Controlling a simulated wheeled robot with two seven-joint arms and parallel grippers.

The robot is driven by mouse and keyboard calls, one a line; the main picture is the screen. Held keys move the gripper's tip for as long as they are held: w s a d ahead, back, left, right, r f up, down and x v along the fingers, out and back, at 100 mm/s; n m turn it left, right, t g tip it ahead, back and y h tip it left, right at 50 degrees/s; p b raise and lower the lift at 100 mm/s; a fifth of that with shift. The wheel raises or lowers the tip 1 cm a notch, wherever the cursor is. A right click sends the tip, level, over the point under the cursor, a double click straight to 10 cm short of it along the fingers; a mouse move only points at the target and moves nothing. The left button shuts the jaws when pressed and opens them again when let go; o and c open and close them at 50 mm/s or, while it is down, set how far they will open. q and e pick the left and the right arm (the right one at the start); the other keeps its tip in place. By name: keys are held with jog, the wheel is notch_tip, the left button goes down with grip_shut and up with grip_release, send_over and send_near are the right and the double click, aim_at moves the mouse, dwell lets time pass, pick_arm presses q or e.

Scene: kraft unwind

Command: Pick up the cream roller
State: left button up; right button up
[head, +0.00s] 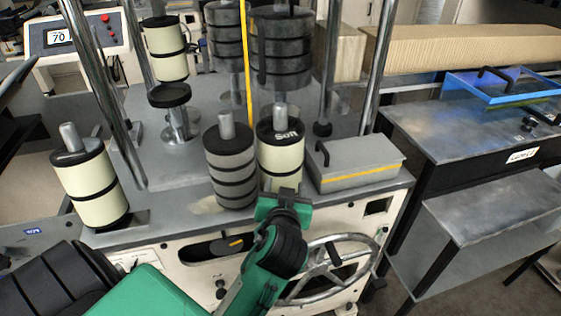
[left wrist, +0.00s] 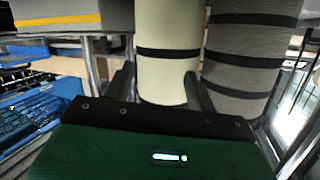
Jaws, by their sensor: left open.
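A cream roller (head: 280,162) with black bands and a black top marked "Soft" stands upright on the machine's grey deck (head: 150,212). My left gripper (head: 286,194) is at its front, low down, with its fingers mostly hidden in the head view. In the left wrist view the cream roller (left wrist: 168,60) shows ahead, between the two open fingers (left wrist: 160,84); I cannot tell whether they touch it. Another cream roller (head: 92,188) stands at the deck's left end, and a third (head: 166,50) is higher at the back. My right gripper is not in view.
A grey banded roller (head: 231,170) stands close beside the cream one, also seen in the left wrist view (left wrist: 245,50). A grey box with a yellow stripe (head: 355,165) is at its right. Chrome posts (head: 378,60) rise behind. A handwheel (head: 330,270) is below.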

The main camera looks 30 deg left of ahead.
aim_at(280, 103)
pick_arm(q)
notch_tip(280, 103, up, 12)
jog(key=n+t+y, duration=0.2)
jog(key=n+y, duration=0.1)
jog(key=y, duration=0.1)
jog(key=p+x, duration=0.1)
jog(key=x, duration=0.3)
jog(key=p+x, duration=0.2)
jog(key=x, duration=0.2)
jog(key=shift+w+a+r, duration=0.15)
jog(key=shift+r, duration=0.1)
jog(key=shift+w+a, duration=0.3)
jog(key=shift+w, duration=0.15)
jog(key=p+x, duration=0.3)
jog(key=x, duration=0.1)
jog(key=shift+w+a+f, duration=0.1)
jog(key=shift+w+a, duration=0.1)
jog(key=shift+w, duration=0.05)
jog(key=shift+w+a+f, duration=0.1)
jog(key=shift+w+a, duration=0.1)
jog(key=shift+w, duration=0.05)
jog(key=shift+c, duration=0.3)
grip_shut()
